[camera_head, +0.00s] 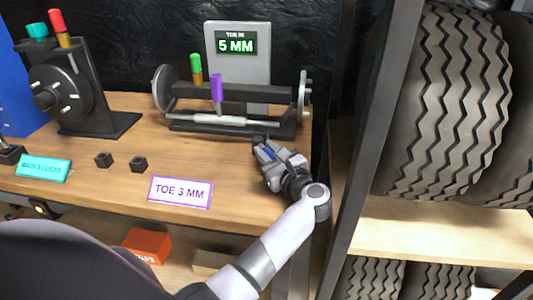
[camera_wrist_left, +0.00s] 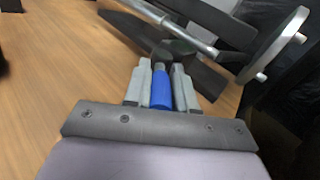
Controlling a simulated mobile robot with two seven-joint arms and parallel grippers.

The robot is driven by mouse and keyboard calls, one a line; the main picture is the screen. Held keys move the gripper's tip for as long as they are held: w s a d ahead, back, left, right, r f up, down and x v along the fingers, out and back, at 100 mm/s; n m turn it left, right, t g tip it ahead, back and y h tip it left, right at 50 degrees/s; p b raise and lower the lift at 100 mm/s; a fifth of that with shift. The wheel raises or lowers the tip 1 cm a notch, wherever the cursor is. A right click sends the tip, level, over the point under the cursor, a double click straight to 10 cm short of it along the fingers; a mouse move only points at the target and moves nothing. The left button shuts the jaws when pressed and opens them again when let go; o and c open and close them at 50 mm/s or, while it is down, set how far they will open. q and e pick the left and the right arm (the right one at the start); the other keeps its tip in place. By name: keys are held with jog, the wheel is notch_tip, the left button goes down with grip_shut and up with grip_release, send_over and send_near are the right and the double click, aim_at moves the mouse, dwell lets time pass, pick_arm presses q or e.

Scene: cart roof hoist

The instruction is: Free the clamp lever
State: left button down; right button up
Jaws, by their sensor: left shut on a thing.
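My left gripper (camera_head: 266,152) is at the front right of the toe rig on the bench. Its fingers are shut on a blue handle (camera_wrist_left: 160,90), which looks like the clamp lever. In the left wrist view the handle sits between both fingers (camera_wrist_left: 160,85) and points toward the rig's dark base. In the head view only a little blue shows between the fingers. The toe rig has a silver rod (camera_head: 220,120), a purple handle (camera_head: 216,88) and a green handle (camera_head: 196,68). My right gripper is not in view.
A display (camera_head: 236,44) behind the rig reads 5 MM. A card (camera_head: 181,192) reads TOE 3 MM and another (camera_head: 43,168) reads BACK 3 CLICKS. Two small black blocks (camera_head: 138,164) lie on the bench. A dark post (camera_head: 370,140) and tyres (camera_head: 450,105) stand at right.

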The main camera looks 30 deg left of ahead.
pick_arm(q)
jog(key=shift+a+r, duration=0.1)
jog(key=c, duration=0.9)
grip_release()
notch_tip(320, 180, up, 20)
jog(key=p, duration=0.4)
jog(key=shift+p, duration=0.4)
